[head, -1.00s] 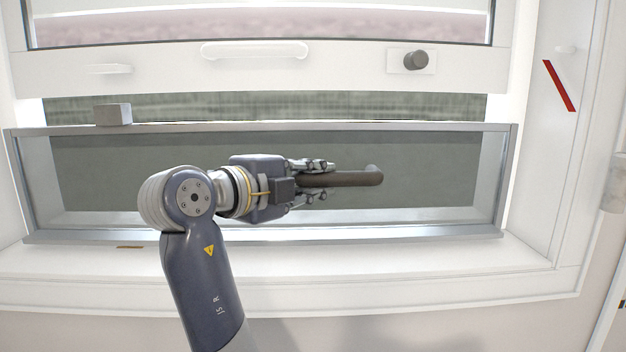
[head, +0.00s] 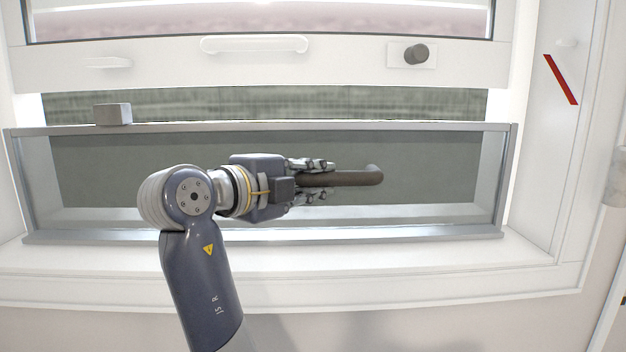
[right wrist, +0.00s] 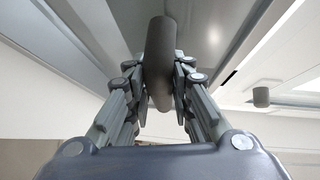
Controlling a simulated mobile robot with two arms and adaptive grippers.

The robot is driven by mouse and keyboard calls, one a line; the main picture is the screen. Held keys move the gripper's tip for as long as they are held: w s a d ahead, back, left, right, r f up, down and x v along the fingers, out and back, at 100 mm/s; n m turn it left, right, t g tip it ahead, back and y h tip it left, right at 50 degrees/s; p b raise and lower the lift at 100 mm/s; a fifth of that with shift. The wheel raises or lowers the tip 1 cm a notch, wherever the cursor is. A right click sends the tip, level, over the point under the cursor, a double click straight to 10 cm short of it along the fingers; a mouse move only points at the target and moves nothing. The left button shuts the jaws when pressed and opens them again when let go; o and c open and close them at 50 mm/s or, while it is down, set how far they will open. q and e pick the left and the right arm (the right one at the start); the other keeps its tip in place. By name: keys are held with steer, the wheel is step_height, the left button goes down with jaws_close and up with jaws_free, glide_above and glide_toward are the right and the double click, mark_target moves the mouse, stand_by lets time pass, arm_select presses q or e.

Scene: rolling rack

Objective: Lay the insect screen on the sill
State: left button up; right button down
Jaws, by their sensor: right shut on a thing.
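The insect screen (head: 110,180) is a wide grey panel in a metal frame. It stands upright, or nearly so, in the window opening below the raised sash. My right gripper (head: 318,179) is in front of the screen's middle, shut around a brown bar handle (head: 355,179) that runs sideways. The handle (right wrist: 160,60) also shows between the fingers (right wrist: 158,85) in the right wrist view. Its join to the screen is mostly hidden. The white sill (head: 420,258) runs below the screen's lower edge. My left gripper is not in view.
The raised white sash (head: 340,68) hangs above, with a pale pull (head: 255,48) and a dark knob (head: 415,55). A small grey block (head: 112,114) sits at the screen's top edge. A red strip (head: 561,80) is on the right jamb. The sill front looks clear.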

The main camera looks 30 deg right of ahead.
steer(key=shift+f, duration=0.2)
steer(key=c, duration=1.3)
jaws_free()
steer(key=v, duration=0.8)
steer(key=shift+a+f, duration=0.1)
steer(key=x, duration=0.8)
steer(key=shift+d+r, duration=0.2)
steer(key=shift+r, duration=0.2)
steer(key=shift+a+p, duration=0.15)
steer(key=shift+p, duration=0.15)
